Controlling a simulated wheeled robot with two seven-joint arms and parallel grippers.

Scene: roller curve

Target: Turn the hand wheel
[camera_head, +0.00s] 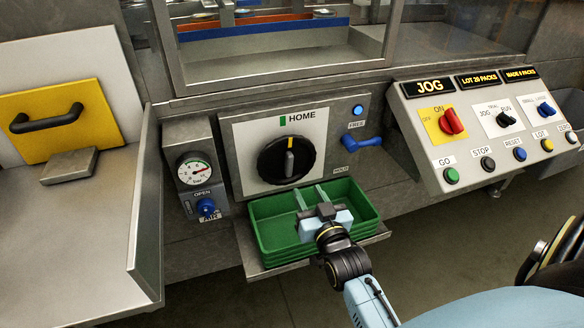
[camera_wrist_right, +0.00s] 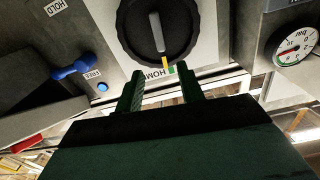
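The hand wheel (camera_head: 272,164) is a black round wheel with a grey grip bar on a white plate. Its bar stands nearly upright, with a yellow mark at the top, near the green mark (camera_head: 283,120) beside the HOME label. My right gripper (camera_head: 323,212) is in front of and below the wheel, above the green tray, apart from the wheel. In the right wrist view the picture is upside down; the wheel (camera_wrist_right: 138,35) shows beyond two separated fingers (camera_wrist_right: 163,82) with nothing between them. My left gripper is not in view.
A green divided tray (camera_head: 262,238) sits on a shelf below the wheel. A blue FREE/HOLD lever (camera_head: 362,142) is right of the plate, and an air gauge (camera_head: 194,169) is left. A button panel (camera_head: 465,165) juts out at the right. A metal side wall (camera_head: 147,215) stands at left.

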